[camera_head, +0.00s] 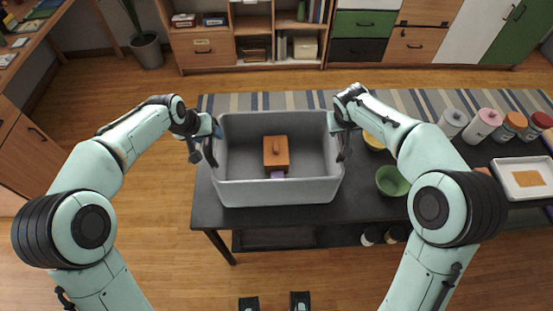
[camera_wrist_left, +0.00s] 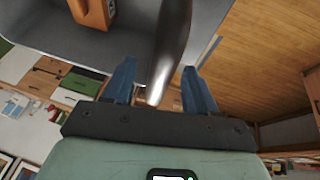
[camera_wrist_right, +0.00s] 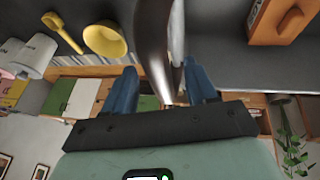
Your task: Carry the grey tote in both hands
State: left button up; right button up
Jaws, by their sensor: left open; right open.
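The grey tote (camera_head: 262,193) sits on a dark table, with a brown box (camera_head: 276,153) and a small purple thing (camera_head: 277,174) inside. My left gripper (camera_head: 209,136) is at the tote's left end. In the left wrist view, its blue fingers (camera_wrist_left: 158,72) are open, with a dark metallic handle (camera_wrist_left: 170,45) between them. My right gripper (camera_head: 341,127) is at the right end. In the right wrist view, its fingers (camera_wrist_right: 160,70) are open on either side of another handle (camera_wrist_right: 155,40). Whether any finger touches a handle is hard to tell.
The dark table (camera_head: 290,217) extends right, holding a green bowl (camera_head: 392,181), a yellow bowl (camera_head: 374,144), several jars (camera_head: 482,125) and a white tray (camera_head: 524,178). Shelves and cabinets (camera_head: 410,47) line the back. A potted plant (camera_head: 147,50) stands back left. Wooden floor lies open left of the table.

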pick_arm(q)
jog(key=shift+x, duration=1.5)
pick_arm(e)
jog(key=shift+x, duration=1.5)
pick_arm(q)
grip_shut()
pick_arm(e)
grip_shut()
pick_arm(q)
jog(key=shift+r, duration=0.1)
pick_arm(e)
jog(key=shift+r, duration=0.1)
